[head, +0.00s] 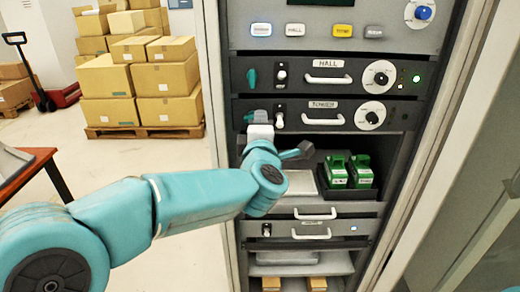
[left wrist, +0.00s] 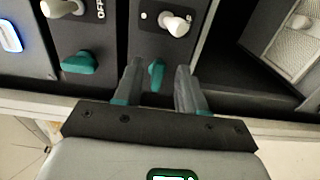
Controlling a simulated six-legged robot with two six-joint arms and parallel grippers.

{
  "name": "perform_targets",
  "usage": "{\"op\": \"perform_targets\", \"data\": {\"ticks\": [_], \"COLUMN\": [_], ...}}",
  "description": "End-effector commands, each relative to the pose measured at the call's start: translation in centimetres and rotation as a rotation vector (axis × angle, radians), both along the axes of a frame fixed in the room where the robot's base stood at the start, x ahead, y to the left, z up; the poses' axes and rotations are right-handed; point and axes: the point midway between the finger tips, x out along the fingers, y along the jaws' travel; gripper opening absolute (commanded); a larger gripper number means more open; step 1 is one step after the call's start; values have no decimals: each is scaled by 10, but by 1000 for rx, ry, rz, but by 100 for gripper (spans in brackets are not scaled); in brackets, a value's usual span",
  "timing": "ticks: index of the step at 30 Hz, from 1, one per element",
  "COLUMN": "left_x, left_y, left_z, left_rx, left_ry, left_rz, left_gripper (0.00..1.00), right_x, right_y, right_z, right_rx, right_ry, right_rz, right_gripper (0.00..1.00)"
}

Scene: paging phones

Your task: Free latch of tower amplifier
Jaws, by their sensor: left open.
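The tower amplifier (head: 325,116) is the black rack unit labelled TOWER, below the one labelled HALL. Its teal latch (left wrist: 156,75) shows in the left wrist view between the two fingers of my left gripper (left wrist: 158,85). The fingers are open, one on each side of the latch; I cannot tell whether they touch it. In the head view my left gripper (head: 255,117) is at the left end of the tower amplifier's front and hides most of the latch. The amplifier's white toggle (left wrist: 175,22) is just beyond the latch in the wrist view. My right gripper is in neither view.
The hall amplifier (head: 322,76) sits directly above, with its own teal latch (left wrist: 78,63) close by. Below is an open bay with green devices (head: 348,171) on a dark tray. Stacked cartons (head: 140,85) stand on a pallet left of the rack.

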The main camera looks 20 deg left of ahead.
Motion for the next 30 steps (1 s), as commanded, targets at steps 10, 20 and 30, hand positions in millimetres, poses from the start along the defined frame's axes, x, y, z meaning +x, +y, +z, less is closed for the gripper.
{"op": "perform_targets", "data": {"ticks": [10, 20, 30], "left_x": [-89, -131, -132], "left_y": [-26, -37, -36], "left_z": [-2, 0, -1], "left_rx": [-1, 0, 0], "left_ry": [-3, -1, 1], "left_rz": [-3, 1, 4], "left_gripper": [40, 40, 40], "right_x": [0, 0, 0], "right_y": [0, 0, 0], "right_z": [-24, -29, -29], "right_rx": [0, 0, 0], "right_ry": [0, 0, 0], "right_rz": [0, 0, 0], "right_gripper": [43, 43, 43]}}
